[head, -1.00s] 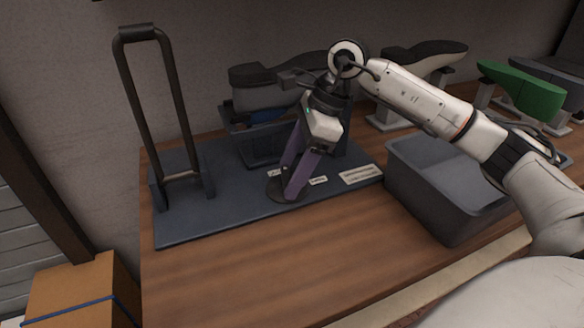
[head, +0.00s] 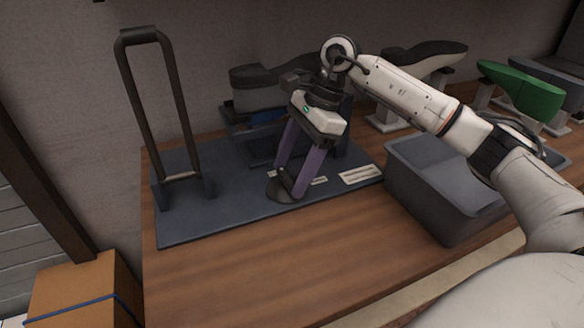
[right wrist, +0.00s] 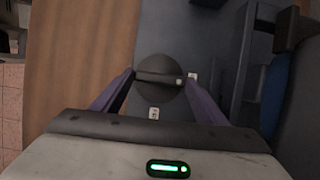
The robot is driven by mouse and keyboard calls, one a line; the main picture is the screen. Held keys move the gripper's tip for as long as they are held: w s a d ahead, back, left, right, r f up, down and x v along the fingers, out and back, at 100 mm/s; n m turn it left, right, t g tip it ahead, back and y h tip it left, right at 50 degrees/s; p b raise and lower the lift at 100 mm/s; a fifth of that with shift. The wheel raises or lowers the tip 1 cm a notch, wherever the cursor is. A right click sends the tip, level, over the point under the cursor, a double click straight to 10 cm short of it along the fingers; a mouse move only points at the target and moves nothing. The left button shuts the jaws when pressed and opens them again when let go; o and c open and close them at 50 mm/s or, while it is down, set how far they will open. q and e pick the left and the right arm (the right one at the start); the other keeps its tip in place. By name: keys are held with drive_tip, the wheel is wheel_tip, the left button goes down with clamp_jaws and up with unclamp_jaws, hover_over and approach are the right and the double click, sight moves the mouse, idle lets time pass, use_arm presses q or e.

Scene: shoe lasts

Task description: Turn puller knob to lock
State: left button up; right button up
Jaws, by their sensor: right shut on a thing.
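The puller knob (head: 281,194) is a dark round disc with a raised grip bar, low at the front of the blue-grey puller base (head: 205,219). In the right wrist view the knob (right wrist: 160,92) shows between my purple fingers, its bar lying across the picture from one fingertip to the other. My right gripper (head: 289,188) points down and is shut on the knob's bar; it also shows in the right wrist view (right wrist: 159,78). A dark shoe last (head: 262,98) is on the puller behind my gripper. My left gripper is not in view.
A tall black loop handle (head: 182,110) rises from the base at the left. A grey bin (head: 432,205) stands to the right. Small white labels (head: 358,175) are by the knob. More lasts, one green (head: 522,92), stand at the back right. The wooden table front (head: 270,265) is clear.

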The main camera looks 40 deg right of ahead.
drive_tip(key=o, duration=1.1)
drive_tip(key=shift+c, duration=0.2)
